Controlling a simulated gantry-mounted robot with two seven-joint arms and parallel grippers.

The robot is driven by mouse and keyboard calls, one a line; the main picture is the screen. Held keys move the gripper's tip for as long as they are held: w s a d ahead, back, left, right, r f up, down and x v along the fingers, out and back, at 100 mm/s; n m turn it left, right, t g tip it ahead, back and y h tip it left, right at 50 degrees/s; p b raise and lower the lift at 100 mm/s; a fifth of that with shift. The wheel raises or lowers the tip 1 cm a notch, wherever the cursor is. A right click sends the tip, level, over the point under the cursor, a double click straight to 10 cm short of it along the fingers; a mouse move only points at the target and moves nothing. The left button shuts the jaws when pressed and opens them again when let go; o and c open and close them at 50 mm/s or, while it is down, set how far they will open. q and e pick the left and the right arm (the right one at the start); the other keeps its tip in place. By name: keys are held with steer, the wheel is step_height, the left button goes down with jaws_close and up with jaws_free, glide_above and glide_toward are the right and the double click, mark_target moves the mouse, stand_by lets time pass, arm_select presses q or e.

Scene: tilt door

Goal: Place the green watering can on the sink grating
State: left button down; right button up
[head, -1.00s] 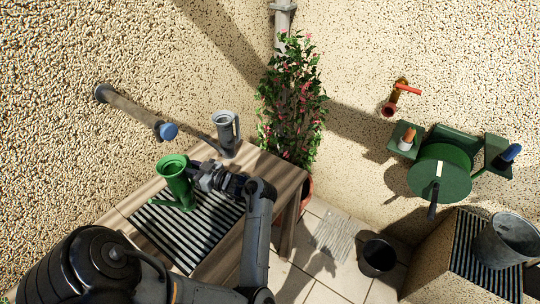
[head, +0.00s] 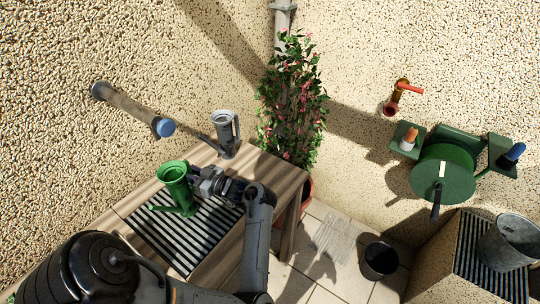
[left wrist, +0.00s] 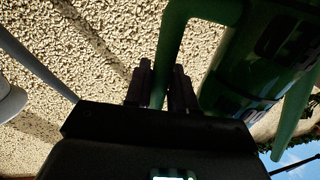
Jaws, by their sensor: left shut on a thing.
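The green watering can (head: 174,187) is upright over the striped panel on the wooden table; I cannot tell whether its base touches. My left gripper (head: 208,185) is shut on its handle, on the can's right side. In the left wrist view the green handle (left wrist: 168,50) passes between the two fingers (left wrist: 161,88), with the can body (left wrist: 245,70) to the right. A slatted grating (head: 473,250) tops the stone sink block under the red tap at far right. A metal bucket stands on it and covers part. My right gripper is not in view.
A grey watering can (head: 226,135) stands at the table's back corner. A metal bucket (head: 508,240) is on the right grating. A dark pot (head: 379,260) is on the floor beside the block. A flowering plant (head: 291,105) and green hose reel (head: 440,175) are behind.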

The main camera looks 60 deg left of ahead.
arm_select(q)
steer(key=shift+f, duration=0.35)
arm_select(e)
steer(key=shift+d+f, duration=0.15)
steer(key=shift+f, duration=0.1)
arm_select(q)
steer(key=c, duration=0.9)
jaws_free()
steer(key=shift+o, duration=0.2)
